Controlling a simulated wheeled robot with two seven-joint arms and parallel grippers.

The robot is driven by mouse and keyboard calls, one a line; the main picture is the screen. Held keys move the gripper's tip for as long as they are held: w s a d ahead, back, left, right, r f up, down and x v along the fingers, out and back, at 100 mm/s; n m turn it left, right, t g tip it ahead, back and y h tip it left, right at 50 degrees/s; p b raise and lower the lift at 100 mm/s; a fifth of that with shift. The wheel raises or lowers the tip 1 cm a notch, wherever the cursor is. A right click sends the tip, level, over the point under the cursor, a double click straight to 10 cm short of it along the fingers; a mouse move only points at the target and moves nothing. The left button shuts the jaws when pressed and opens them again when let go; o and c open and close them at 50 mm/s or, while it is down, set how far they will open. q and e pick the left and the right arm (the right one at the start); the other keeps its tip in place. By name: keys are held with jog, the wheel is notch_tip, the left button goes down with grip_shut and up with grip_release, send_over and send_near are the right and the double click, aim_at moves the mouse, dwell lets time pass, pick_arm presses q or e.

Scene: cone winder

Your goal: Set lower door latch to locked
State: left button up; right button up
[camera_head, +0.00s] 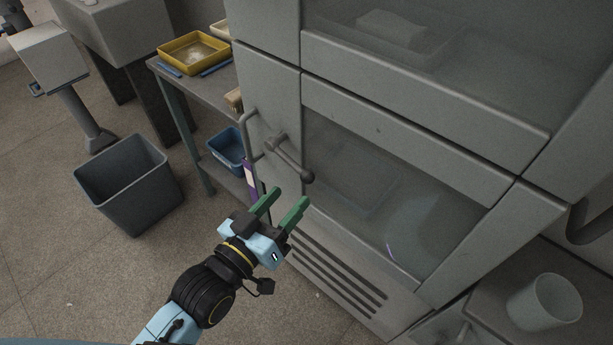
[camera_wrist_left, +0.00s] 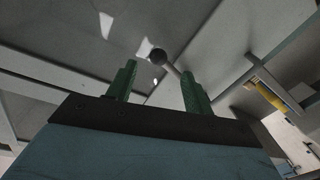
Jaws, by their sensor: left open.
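The lower door latch (camera_head: 290,157) is a grey lever on the left frame of the lower glass door (camera_head: 385,185). It slants down to the right and ends in a round dark knob. A bent grey door handle (camera_head: 246,135) is just left of it. My left gripper (camera_head: 289,200) has green fingers, is open and points up at the latch from below, apart from it in the head view. In the left wrist view the latch knob (camera_wrist_left: 158,56) shows beyond and between the fingertips of the left gripper (camera_wrist_left: 160,72). My right gripper is not in view.
A side table (camera_head: 222,92) with a yellow tray (camera_head: 193,52) on top and a blue bin (camera_head: 228,148) below stands left of the cabinet. A grey waste bin (camera_head: 130,185) is on the floor at left. A pale cup (camera_head: 543,302) stands at lower right.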

aim_at(306, 174)
pick_arm(q)
jog(key=b+x, duration=0.1)
jog(key=x, duration=0.6)
jog(key=shift+w+d+f, duration=0.1)
jog(key=shift+w, duration=0.1)
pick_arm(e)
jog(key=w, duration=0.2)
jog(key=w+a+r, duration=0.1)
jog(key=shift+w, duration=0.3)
pick_arm(q)
grip_shut()
